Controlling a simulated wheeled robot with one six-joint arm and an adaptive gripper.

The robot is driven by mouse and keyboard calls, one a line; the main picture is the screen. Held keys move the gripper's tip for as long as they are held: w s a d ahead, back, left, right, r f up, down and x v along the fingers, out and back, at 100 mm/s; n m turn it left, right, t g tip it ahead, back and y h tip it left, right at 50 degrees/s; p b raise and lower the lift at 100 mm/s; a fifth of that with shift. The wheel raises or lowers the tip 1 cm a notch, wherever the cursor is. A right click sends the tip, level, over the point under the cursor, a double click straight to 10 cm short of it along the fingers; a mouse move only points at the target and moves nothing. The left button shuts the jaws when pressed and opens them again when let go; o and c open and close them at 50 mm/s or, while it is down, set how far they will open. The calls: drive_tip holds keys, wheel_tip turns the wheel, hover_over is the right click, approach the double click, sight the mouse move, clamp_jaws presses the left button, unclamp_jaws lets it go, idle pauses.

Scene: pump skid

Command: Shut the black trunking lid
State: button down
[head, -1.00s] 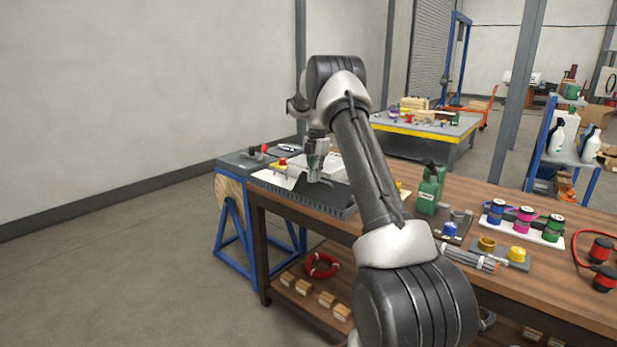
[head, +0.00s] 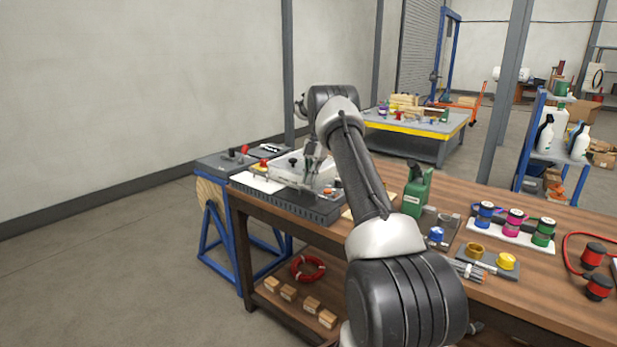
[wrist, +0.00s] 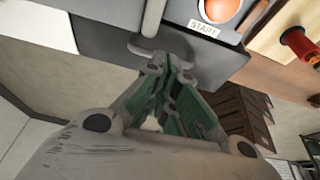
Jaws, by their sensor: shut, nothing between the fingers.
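A dark grey trunking (head: 285,208) with a slotted side lies along the left end of the wooden bench. In the head view, my gripper (head: 313,165) is over the trunking's right part, partly hidden by my own arm. I cannot tell the lid's angle, because the gripper and pale parts crowd that spot. In the wrist view my gripper (wrist: 160,75) is shut and empty. Its fingertips are close to a bent metal bar (wrist: 150,50) in front of a dark grey surface (wrist: 205,60). I cannot tell whether they touch.
An orange button (wrist: 220,8) with a START label is near the fingertips. A green bottle-shaped item (head: 415,190) and coloured round parts (head: 513,222) stand on the bench to the right.

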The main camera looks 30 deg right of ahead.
drive_tip(key=shift+w+d+f, duration=0.1)
drive_tip(key=shift+d+f, duration=0.25)
drive_tip(key=shift+r, duration=0.1)
idle(0.5)
